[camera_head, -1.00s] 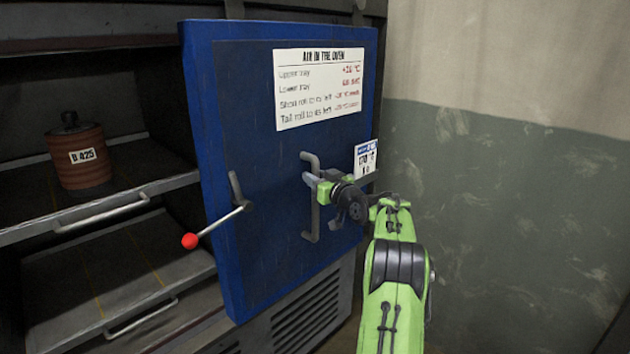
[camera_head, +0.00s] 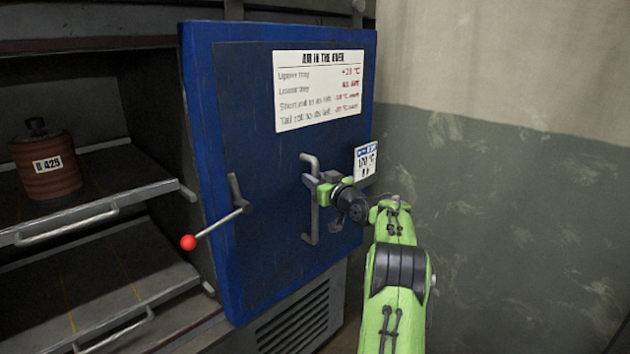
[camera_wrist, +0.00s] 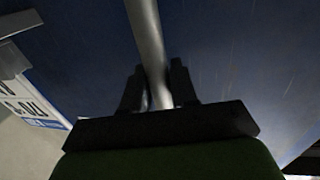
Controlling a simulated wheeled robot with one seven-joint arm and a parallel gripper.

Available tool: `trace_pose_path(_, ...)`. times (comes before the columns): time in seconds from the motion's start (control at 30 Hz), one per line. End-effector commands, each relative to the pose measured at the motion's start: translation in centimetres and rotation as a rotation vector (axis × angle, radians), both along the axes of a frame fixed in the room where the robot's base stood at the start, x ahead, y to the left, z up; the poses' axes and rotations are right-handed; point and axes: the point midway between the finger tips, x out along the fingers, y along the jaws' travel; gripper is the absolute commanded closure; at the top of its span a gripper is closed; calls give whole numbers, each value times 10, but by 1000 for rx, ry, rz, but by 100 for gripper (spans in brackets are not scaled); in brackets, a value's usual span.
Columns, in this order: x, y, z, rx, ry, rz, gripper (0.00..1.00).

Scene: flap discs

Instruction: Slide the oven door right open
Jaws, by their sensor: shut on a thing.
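The blue oven door (camera_head: 275,190) stands in front of the right part of the oven, leaving a wide opening at the left. Its grey vertical bar handle (camera_head: 314,222) is on the right half of the door. My gripper (camera_head: 318,184) is shut around the handle's middle. In the wrist view the handle (camera_wrist: 146,35) runs between the two dark fingers (camera_wrist: 158,90), with the blue door (camera_wrist: 225,50) behind it. A lever with a red knob (camera_head: 188,242) sticks out at the door's left edge.
Inside the oven, a brown roll (camera_head: 47,165) marked with a label stands on the upper tray (camera_head: 110,212). The lower tray (camera_head: 120,290) looks empty. A wall (camera_head: 520,220) stands to the right, close to my arm. A vent (camera_head: 300,318) lies below the door.

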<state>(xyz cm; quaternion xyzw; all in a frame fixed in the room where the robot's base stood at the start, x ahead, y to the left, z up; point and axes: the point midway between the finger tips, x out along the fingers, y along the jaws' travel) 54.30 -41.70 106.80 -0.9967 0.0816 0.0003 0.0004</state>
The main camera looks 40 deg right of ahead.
Motion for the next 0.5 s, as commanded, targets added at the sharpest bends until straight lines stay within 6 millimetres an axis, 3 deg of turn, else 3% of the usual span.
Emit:
trace_pose_path(0.07, -2, -5, 2, -6, -2, -14, 100)
trace_pose_path(0.1, -2, -5, 2, -6, -2, -14, 66)
trace_pose_path(0.17, -2, -5, 2, -6, -2, -13, 57)
trace_pose_path(0.5, -2, -3, 1, -4, -1, -8, 54)
